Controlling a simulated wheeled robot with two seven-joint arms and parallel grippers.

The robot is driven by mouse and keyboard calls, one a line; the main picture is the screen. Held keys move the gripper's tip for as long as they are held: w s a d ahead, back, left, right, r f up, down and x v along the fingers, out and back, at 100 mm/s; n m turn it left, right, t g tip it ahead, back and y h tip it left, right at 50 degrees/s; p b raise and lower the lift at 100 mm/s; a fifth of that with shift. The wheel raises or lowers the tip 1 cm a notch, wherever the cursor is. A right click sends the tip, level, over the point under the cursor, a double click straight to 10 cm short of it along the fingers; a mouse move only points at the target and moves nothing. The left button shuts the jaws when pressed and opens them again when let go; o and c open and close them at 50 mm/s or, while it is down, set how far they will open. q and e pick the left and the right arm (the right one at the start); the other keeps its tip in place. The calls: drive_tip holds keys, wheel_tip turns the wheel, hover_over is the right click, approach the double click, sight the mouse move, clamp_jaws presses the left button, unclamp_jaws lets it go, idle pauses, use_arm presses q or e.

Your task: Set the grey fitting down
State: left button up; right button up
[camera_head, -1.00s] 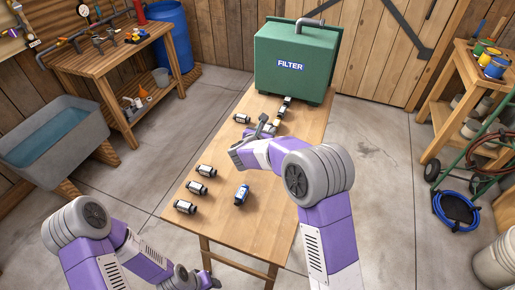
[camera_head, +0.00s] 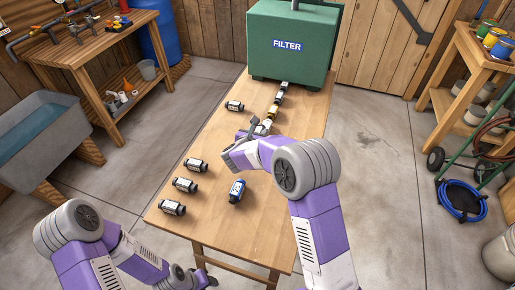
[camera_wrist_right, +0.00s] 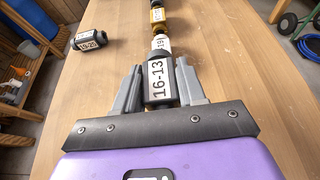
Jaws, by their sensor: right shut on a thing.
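My right gripper (camera_wrist_right: 161,92) is shut on a dark grey fitting (camera_wrist_right: 160,68) with a white label reading 16-13. The fitting lies in line with a row on the table, just behind a white fitting (camera_wrist_right: 162,44); I cannot tell whether they touch or whether it rests on the tabletop. In the head view the right gripper (camera_head: 256,130) is at the near end of the row, with the held fitting mostly hidden. A yellow fitting (camera_head: 272,113) and dark ones (camera_head: 280,97) lead on to the green FILTER box (camera_head: 291,45). My left gripper (camera_head: 205,279) is low at the bottom edge, its jaws unclear.
The wooden table (camera_head: 215,220) holds several loose dark fittings (camera_head: 185,185) on the left, one (camera_head: 234,106) left of the row, and a blue fitting (camera_head: 237,190). The table's right side is clear. A grey sink (camera_head: 40,125) and a side bench stand at left.

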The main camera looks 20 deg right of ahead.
wheel_tip(320, 180, down, 6)
drive_tip(key=shift+f+b, duration=0.15)
drive_tip(key=shift+b, duration=0.85)
drive_tip(key=o, duration=1.1)
drive_tip(key=shift+r, duration=0.2)
drive_tip(key=p+v, duration=0.3)
drive_tip(key=v, duration=0.9)
drive_tip(key=shift+f, duration=0.15)
